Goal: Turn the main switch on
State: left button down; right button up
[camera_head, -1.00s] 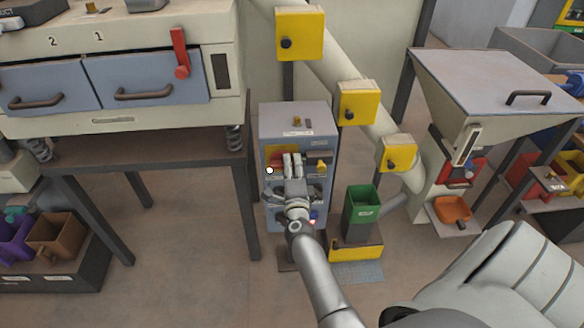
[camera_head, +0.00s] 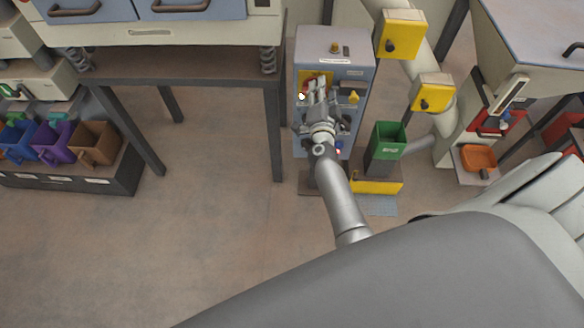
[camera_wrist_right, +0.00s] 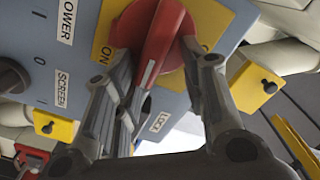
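The main switch is a red rotary handle (camera_wrist_right: 158,45) on a yellow plate (camera_wrist_right: 205,18) on the front of a blue-grey cabinet (camera_head: 362,78). An ON label (camera_wrist_right: 101,78) shows left of the handle in the wrist view. My right gripper (camera_wrist_right: 158,60) is at the switch, its fingers open on either side of the handle. Some gap shows around the handle; whether a fingertip touches it I cannot tell. In the head view my right gripper (camera_head: 317,98) covers most of the switch. My left gripper is not in view.
A yellow knob (camera_head: 354,97) sits right of the gripper on the cabinet. A table leg (camera_head: 275,135) stands close on the left. Yellow boxes (camera_head: 402,32) hang at upper right. The floor in front is clear.

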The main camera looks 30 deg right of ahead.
jog(key=n, duration=0.3)
jog(key=a+r+n, duration=0.1)
jog(key=n, duration=0.3)
jog(key=w+n, duration=0.1)
jog(key=n, duration=0.2)
jog(key=shift+a+r, duration=0.2)
jog(key=shift+a, duration=0.2)
jog(key=shift+s+a+r+n, duration=0.1)
jog(key=shift+s+a+n, duration=0.15)
jog(key=shift+n, duration=0.15)
jog(key=p+v, duration=0.4)
jog(key=v, duration=0.6)
jog(key=s+a+f+n+g+y+b, duration=0.1)
jog(key=s+a+f+n+y, duration=0.1)
jog(key=f, duration=0.7)
jog(key=s+a+f+n+g+y+b, duration=0.1)
jog(key=s+a+f+y, duration=0.3)
jog(key=f, duration=0.6)
jog(key=s+a+f+n+g+y+b, duration=0.1)
jog(key=s+a+f+n+g+y, duration=0.1)
jog(key=a+f, duration=0.4)
jog(key=shift+s+a+f+n+y, duration=0.25)
jog(key=shift+s+f+n+y, duration=0.45)
jog(key=shift+s+f, duration=1.1)
jog(key=shift+w+f, duration=0.45)
